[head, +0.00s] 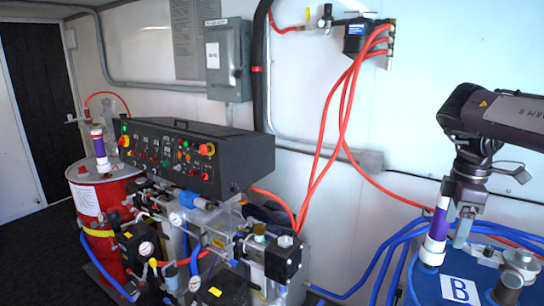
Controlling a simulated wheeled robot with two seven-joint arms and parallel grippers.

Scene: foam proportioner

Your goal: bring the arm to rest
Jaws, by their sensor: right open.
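My right arm comes in from the right edge, and its wrist bends down over the blue drum (425,285) labelled B. My right gripper (454,215) points down at the drum top, open, beside a white and purple upright cylinder (437,232). One finger overlaps the cylinder's upper part in the picture; I cannot tell whether they touch. My left gripper is not in view.
A black control panel (190,160) with buttons and knobs sits above pumps, gauges and hoses. A red drum (100,205) stands at left. Red hoses (345,100) hang from a wall unit, and blue hoses (375,265) run to the blue drum. Dark floor shows at lower left.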

